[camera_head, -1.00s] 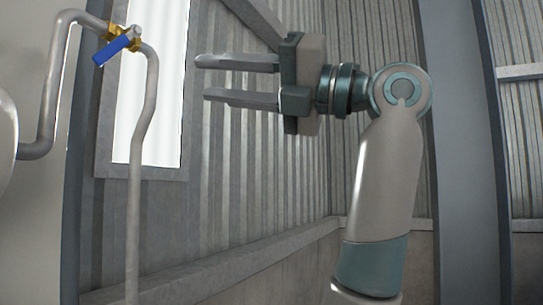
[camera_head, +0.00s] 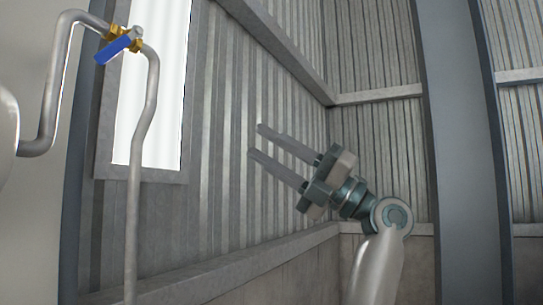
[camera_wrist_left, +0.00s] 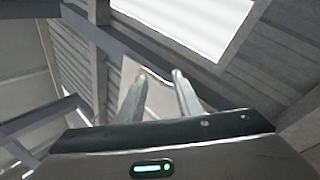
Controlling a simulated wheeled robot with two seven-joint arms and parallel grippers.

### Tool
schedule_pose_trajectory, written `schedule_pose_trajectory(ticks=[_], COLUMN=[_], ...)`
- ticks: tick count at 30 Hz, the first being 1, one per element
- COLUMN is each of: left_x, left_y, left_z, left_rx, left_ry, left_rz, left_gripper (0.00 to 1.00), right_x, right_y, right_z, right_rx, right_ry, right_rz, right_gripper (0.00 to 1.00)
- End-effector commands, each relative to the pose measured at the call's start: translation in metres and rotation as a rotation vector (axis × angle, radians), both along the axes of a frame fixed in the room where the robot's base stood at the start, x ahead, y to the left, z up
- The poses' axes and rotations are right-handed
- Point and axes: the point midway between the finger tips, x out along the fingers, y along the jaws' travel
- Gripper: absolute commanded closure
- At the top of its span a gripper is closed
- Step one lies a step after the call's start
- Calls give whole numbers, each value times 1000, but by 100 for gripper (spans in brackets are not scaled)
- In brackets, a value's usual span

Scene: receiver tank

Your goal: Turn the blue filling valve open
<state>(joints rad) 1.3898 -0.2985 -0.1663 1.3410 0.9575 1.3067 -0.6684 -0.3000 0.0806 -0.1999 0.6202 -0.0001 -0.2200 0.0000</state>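The blue filling valve (camera_head: 114,50) is at the upper left of the head view. Its blue lever slants down to the left from a brass body on a grey pipe (camera_head: 151,98). My left gripper (camera_head: 258,140) is well to the right of the valve and lower in the picture. Its two long fingers are parallel, apart and empty, tilted up to the left. They also show in the left wrist view (camera_wrist_left: 158,74), with nothing held between them. I cannot make out the valve in the wrist view. My right gripper is in neither view.
A bright window (camera_head: 152,90) lies behind the pipe. A pale rounded tank (camera_head: 8,120) shows at the left edge. Corrugated walls (camera_head: 225,100) and a grey steel column (camera_head: 465,150) stand behind and right. Between gripper and pipe, the picture shows only wall and window.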

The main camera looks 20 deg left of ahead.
Motion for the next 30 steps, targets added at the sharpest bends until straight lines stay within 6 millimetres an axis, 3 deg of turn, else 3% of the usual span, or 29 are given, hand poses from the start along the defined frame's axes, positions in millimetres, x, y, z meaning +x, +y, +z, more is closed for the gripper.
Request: schedule_pose_trajectory(ticks=[6,15,16,20,26,30], left_x=[11,12,12,12,8,-4], left_y=[-2,-2,-2,-2,-6,-24], left_z=[-8,-9,-9,-9,-3,21], left_rx=[28,30,30,29,53,146], left_ry=[27,28,28,28,37,73], left_rz=[8,8,8,7,27,106], left_gripper=[68,68,70,100,100,100], right_x=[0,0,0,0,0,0], right_y=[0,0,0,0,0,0], right_z=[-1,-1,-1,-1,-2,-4], right_rx=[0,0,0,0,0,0], right_ry=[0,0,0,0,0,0], right_rz=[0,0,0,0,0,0], right_gripper=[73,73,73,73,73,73])
